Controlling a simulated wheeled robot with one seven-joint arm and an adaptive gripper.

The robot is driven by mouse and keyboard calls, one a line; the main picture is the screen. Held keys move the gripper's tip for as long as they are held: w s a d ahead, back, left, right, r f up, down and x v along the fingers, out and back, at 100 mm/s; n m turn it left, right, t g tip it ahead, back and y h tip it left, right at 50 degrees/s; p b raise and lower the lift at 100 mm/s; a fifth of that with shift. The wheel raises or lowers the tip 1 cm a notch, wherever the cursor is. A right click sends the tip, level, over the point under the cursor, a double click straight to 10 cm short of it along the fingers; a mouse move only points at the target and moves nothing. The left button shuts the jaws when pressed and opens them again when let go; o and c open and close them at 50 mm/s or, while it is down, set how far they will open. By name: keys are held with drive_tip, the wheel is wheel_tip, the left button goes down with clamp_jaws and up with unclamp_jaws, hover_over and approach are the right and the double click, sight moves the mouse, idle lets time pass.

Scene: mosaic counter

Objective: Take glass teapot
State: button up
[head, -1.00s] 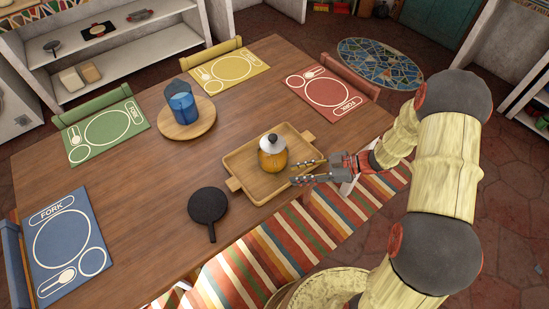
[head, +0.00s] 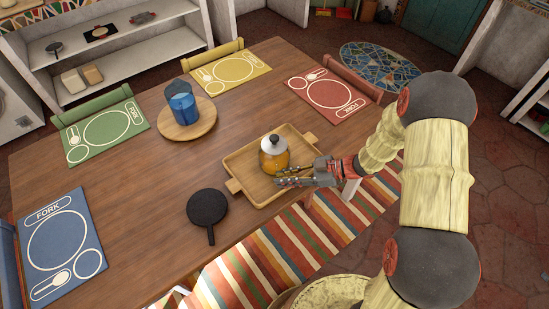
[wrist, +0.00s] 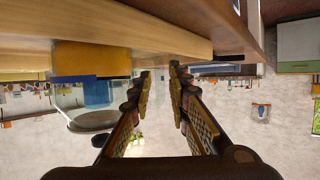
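The glass teapot (head: 274,160) holds amber liquid and has a dark knob on its lid. It stands upright in the wooden tray (head: 237,164). My gripper (head: 279,177) is level and low over the tray, its fingertips close to the teapot's near right side. In the wrist view, which looks upside down, the teapot (wrist: 88,105) is left of my gripper (wrist: 160,73). The fingers are apart with a narrow gap and nothing visible between them. I cannot tell whether a finger touches the teapot, and I cannot make out its handle.
A black pan-like object (head: 207,204) lies left of the tray. A blue pitcher (head: 182,104) stands on a round wooden board (head: 186,125) farther back. Blue (head: 58,240), green (head: 107,128), yellow (head: 229,71) and red (head: 328,92) placemats lie around the wooden table.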

clamp_jaws()
idle(0.6)
